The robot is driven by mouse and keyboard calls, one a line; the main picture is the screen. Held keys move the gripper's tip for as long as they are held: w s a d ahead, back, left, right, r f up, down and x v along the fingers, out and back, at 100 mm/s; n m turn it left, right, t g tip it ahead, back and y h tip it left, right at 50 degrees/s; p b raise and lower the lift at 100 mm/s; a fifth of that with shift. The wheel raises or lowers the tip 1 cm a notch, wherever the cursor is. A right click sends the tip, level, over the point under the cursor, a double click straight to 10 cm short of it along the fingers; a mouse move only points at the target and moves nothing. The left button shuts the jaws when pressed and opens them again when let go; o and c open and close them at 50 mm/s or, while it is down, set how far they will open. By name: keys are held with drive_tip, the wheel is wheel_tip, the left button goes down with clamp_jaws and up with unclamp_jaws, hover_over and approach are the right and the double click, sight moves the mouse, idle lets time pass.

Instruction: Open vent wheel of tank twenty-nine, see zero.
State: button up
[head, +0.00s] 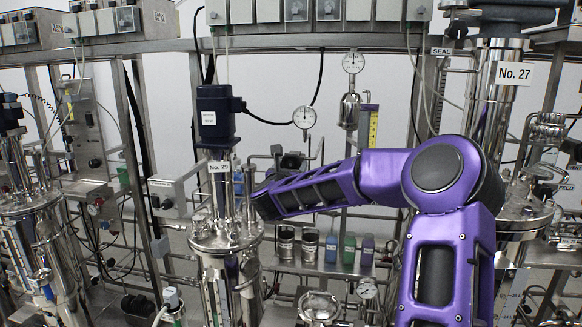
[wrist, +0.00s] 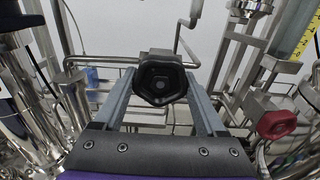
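Tank twenty-nine (head: 228,243) is a steel vessel with a dark blue motor on top and a "No. 29" label (head: 219,166). My gripper (head: 262,204) is at the right of its upper part, in front of the pipework. In the wrist view, a black lobed wheel (wrist: 161,83) sits between the tips of my gripper (wrist: 161,90). The fingers are apart, one on each side of the wheel; I cannot tell whether they touch it. A round white gauge (head: 305,117) stands right of the motor; its reading is too small to tell.
A second gauge (head: 353,61) is higher up, and another (head: 367,288) is low down. A red knob (wrist: 277,124) is at the right in the wrist view. Tank No. 27 (head: 510,140) stands at the right. Coloured bottles (head: 349,250) stand on a shelf below my arm.

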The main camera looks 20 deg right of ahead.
drive_tip(key=c, duration=0.5)
